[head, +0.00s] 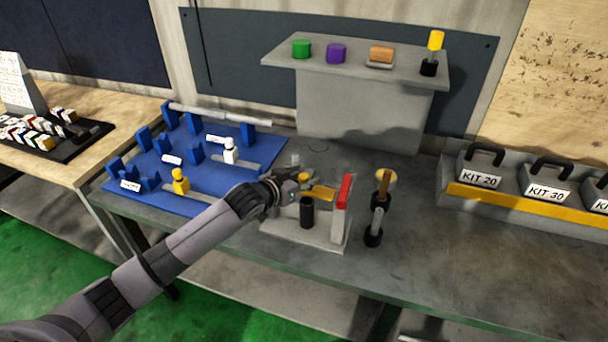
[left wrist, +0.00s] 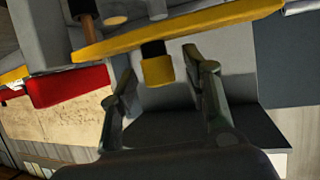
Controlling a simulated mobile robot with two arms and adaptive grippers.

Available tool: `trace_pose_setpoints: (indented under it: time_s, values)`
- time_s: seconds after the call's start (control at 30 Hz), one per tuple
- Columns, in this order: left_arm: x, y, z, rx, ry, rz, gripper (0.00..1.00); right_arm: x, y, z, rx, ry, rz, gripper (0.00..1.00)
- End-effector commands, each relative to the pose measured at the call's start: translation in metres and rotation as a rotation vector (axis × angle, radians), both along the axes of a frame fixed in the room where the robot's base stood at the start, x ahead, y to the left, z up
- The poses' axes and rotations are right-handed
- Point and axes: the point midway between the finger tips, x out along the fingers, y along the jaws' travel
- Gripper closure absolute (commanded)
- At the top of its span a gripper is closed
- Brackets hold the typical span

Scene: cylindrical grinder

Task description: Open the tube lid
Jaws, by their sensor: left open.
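A small grey fixture on the bench carries a black tube-like cylinder (head: 306,213), a yellow bar (head: 319,193) and an upright red bar (head: 343,193). I cannot tell for sure which piece is the tube lid. My left gripper (head: 291,190) is at the left end of the yellow bar, above and beside the black cylinder. In the left wrist view the yellow bar (left wrist: 190,32) crosses just beyond the open, empty fingers of the left gripper (left wrist: 160,66). The red bar (left wrist: 68,87) shows at the left there. Contact cannot be told. My right gripper is not in view.
Two black-based tools (head: 375,226) stand right of the fixture. A blue rack (head: 215,185) with long parts lies to the left. A grey shelf (head: 340,72) with small coloured pieces stands behind. Kit boxes (head: 480,170) stand at right. The front right bench is clear.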

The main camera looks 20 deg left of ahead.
Motion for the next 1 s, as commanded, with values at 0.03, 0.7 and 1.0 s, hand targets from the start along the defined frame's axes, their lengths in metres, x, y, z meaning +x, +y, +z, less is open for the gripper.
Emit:
trace_pose_setpoints:
  time_s: [0.03, 0.7, 1.0]
  values:
    - [0.0038, -0.0014, -0.001, -0.001, 0.001, 0.0, 0.56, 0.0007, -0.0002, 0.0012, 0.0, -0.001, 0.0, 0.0]
    - [0.0089, -0.0027, -0.0041, 0.0, 0.0, 0.0, 0.73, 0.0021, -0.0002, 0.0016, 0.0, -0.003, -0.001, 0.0]
    - [0.0088, -0.0027, -0.004, 0.0, 0.0, 0.0, 0.93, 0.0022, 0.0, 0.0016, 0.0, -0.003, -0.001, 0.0]
